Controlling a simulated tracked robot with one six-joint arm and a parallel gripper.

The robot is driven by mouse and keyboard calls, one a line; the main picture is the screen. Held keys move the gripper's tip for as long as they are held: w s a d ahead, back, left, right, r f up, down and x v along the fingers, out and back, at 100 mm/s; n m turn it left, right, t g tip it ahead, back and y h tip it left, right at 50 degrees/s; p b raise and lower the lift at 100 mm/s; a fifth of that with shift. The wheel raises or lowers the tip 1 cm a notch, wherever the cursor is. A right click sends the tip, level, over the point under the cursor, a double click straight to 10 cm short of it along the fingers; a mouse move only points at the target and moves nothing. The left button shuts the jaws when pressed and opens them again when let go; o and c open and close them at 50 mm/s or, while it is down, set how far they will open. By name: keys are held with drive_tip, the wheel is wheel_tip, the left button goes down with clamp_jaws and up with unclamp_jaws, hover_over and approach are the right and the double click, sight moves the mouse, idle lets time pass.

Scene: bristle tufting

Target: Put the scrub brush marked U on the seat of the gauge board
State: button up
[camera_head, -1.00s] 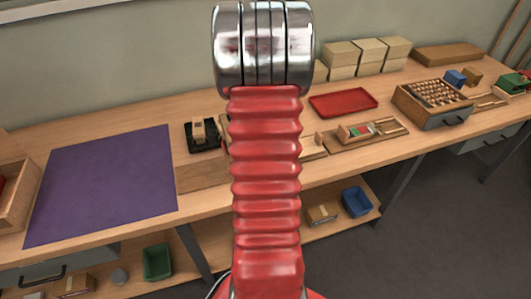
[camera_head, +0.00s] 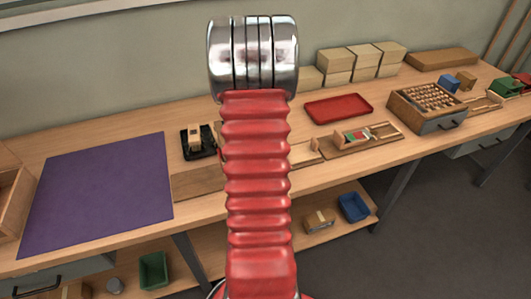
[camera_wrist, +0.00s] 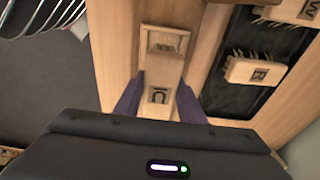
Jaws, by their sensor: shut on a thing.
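The scrub brush marked U (camera_wrist: 159,97) is a small pale wooden block between the two dark purple fingers of my gripper (camera_wrist: 161,84) in the wrist view. My gripper is shut on it. In the head view my arm hides the gripper and the held brush; part of a brown board (camera_head: 198,183) shows left of the arm.
A black tray (camera_wrist: 222,92) right of the board holds a brush marked R (camera_wrist: 256,72) and another brush (camera_wrist: 291,10). In the head view a purple mat (camera_head: 98,190) lies left, and a red tray (camera_head: 338,108) and a bead-filled box (camera_head: 428,108) stand right.

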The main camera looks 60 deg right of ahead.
drive_tip(key=shift+f, duration=1.85)
drive_tip(key=shift+f, duration=0.1)
drive_tip(key=o, duration=1)
drive_tip(key=r, duration=0.4)
drive_tip(key=w+a+r, duration=0.1)
drive_tip(key=r, duration=0.7)
drive_tip(key=shift+w+a, duration=0.15)
